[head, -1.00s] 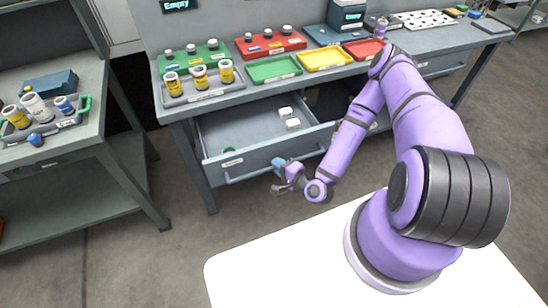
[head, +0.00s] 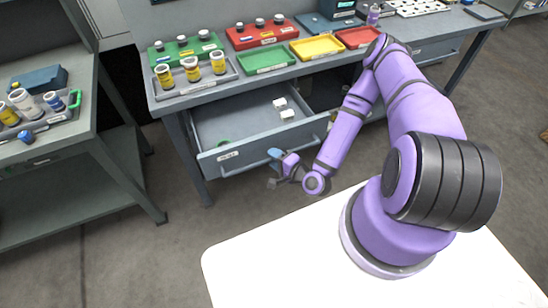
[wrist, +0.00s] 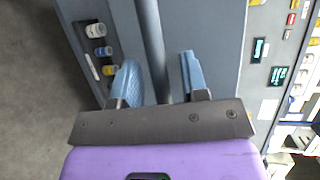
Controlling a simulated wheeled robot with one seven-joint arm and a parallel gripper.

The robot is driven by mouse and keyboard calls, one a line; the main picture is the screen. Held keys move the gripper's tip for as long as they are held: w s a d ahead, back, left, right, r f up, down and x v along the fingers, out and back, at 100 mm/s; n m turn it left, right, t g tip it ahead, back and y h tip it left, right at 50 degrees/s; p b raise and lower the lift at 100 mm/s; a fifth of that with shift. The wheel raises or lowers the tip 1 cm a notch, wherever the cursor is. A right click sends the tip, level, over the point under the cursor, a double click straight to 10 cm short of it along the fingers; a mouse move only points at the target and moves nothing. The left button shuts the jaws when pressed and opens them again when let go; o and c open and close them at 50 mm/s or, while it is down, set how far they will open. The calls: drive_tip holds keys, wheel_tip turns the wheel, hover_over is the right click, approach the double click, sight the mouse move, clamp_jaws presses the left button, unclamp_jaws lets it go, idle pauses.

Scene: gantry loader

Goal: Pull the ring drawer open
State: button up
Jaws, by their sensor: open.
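The ring drawer (head: 248,151) under the bench stands well open in the head view. Two small white blocks and a partly hidden green item lie inside it. Its bar handle (wrist: 153,45) runs up the wrist view between the two blue fingers. My gripper (head: 277,162) is at the drawer front, right of the front's middle. In the wrist view my gripper (wrist: 157,80) is open, with one finger on each side of the bar. Visible gaps separate the bar from both fingers there.
The bench top holds a grey rack of yellow jars (head: 194,88) and green, yellow and red trays (head: 317,47). A grey side table (head: 68,140) with a tray of bottles stands at the left. The floor between it and the drawer is clear.

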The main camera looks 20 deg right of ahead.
drive_tip(key=v, duration=0.7)
idle(0.4)
